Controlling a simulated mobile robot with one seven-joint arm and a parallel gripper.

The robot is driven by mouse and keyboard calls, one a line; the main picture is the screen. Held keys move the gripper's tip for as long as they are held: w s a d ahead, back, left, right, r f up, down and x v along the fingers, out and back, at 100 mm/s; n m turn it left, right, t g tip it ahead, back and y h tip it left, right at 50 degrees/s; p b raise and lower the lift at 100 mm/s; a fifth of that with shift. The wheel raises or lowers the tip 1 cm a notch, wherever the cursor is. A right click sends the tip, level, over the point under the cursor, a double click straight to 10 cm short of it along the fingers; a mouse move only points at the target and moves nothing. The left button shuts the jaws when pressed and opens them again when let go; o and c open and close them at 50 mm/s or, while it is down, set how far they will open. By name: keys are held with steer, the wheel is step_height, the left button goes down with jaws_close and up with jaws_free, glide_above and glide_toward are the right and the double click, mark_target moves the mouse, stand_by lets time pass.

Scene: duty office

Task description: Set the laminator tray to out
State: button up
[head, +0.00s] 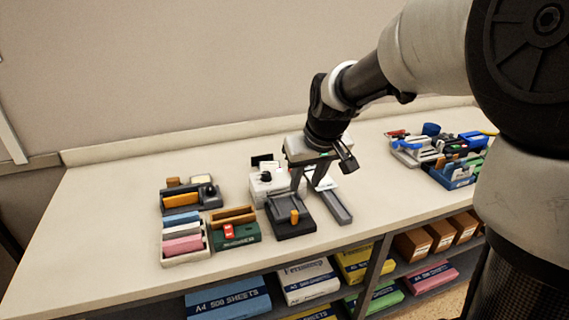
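My gripper (305,187) hangs over the middle of the counter, its fingers pointing down with a gap between them and nothing visible in it. Below it is a dark device (291,228) with an upright orange tab (294,216). Just behind stands a white machine (258,186) with a black knob, partly hidden by my gripper. A long grey tray-like piece (337,208) lies to the right of the dark device. No label names the laminator, so I cannot tell for certain which piece is its tray. I cannot tell whether the fingertips touch anything.
Left on the counter (110,215) are a green box (236,236) with a red part, a rack (186,258) of coloured pads and a dark organiser (207,203). A blue bin (456,178) and other supplies stand at the right. Boxed paper fills the shelf below.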

mark_target(295, 213)
steer(key=b+x, duration=0.1)
steer(key=x, duration=1.5)
steer(key=shift+f+b, duration=0.3)
steer(key=shift+f, duration=0.1)
jaws_close()
